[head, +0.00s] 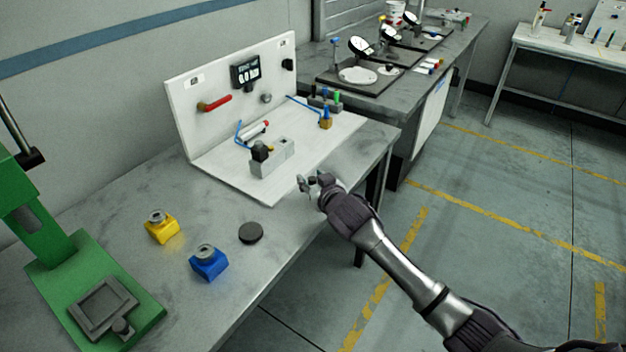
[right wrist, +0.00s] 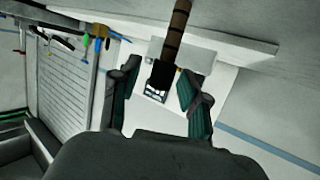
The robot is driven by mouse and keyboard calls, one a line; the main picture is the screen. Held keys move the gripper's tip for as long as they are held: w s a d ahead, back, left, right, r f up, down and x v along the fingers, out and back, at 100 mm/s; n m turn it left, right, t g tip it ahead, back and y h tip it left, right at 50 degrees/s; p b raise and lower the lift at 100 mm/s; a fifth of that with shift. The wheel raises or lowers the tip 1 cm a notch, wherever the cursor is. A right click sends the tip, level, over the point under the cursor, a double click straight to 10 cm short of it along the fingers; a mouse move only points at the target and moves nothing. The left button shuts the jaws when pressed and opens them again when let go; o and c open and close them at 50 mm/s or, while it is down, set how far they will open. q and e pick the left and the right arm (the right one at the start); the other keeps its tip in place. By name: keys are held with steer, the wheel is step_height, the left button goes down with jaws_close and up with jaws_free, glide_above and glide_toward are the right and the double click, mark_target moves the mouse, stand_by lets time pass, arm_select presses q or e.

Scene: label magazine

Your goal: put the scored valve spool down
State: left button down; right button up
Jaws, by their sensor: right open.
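My right gripper (head: 315,184) is above the front right edge of the white board (head: 215,173). In the right wrist view its two fingers (right wrist: 163,88) stand apart, with nothing clasped between them. Beyond the fingers, a brown cylinder with dark bands (right wrist: 177,28), which looks like the valve spool, comes in from the top edge; its upper end is cut off. I cannot make it out in the head view, nor tell what supports it. A grey block (head: 272,160) with a black part (head: 260,151) stands on the board, left of the gripper. My left gripper is not in view.
The board's upright panel carries a black display (head: 245,73) and red handle (head: 214,103). A yellow block (head: 161,229), blue block (head: 208,264) and dark disc (head: 251,233) sit on the bench, right of a green press (head: 95,295). Bare bench lies around the disc.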

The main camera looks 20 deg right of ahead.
steer(key=shift+r, duration=0.25)
steer(key=shift+s, duration=0.35)
steer(key=v, duration=1.1)
steer(key=shift+s+d+r, duration=0.1)
